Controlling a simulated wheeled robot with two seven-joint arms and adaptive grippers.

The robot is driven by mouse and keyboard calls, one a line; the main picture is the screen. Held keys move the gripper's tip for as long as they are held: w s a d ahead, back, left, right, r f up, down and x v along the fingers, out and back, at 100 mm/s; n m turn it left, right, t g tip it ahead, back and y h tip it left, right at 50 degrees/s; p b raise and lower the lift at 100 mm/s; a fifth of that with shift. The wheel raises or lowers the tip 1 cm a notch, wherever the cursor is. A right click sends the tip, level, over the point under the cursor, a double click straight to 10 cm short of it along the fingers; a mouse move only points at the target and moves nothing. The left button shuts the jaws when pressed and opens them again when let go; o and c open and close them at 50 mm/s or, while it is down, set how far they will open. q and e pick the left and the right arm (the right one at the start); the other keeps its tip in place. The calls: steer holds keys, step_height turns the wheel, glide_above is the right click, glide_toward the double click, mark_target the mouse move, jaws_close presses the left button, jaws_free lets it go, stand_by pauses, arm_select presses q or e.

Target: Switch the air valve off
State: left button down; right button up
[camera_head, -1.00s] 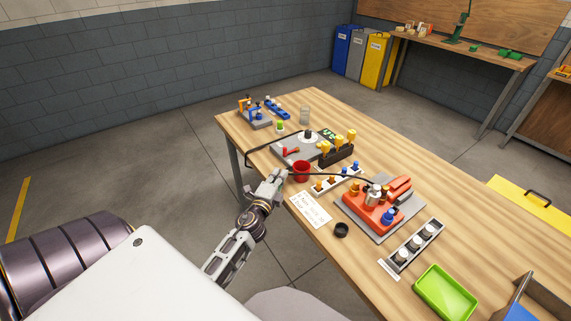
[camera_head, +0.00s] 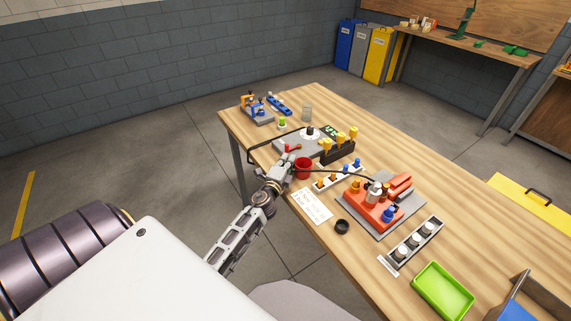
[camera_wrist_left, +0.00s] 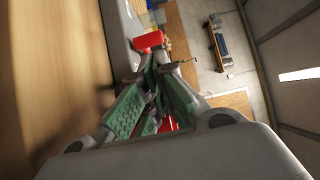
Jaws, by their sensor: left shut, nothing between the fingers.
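The air valve's red lever (camera_head: 292,147) sits on the grey unit with a round dial (camera_head: 310,133), at the table's left edge. My left gripper (camera_head: 286,160) is shut and empty. Its fingertips are just in front of the lever and partly cover it; whether they touch it I cannot tell. In the left wrist view the closed green-padded fingers (camera_wrist_left: 158,88) point toward a red block (camera_wrist_left: 150,41), which looks like the lever's end. My right gripper is not in view.
A black hose (camera_head: 262,159) loops off the table edge. A printed card (camera_head: 313,205), an orange device (camera_head: 372,207) and a green tray (camera_head: 442,291) lie nearer the front right.

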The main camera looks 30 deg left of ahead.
arm_select(q)
steer(key=shift+x, duration=1.6)
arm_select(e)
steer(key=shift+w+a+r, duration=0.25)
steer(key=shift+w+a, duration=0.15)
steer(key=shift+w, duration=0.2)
arm_select(q)
steer(key=shift+a+h, duration=0.2)
steer(key=shift+h, duration=0.1)
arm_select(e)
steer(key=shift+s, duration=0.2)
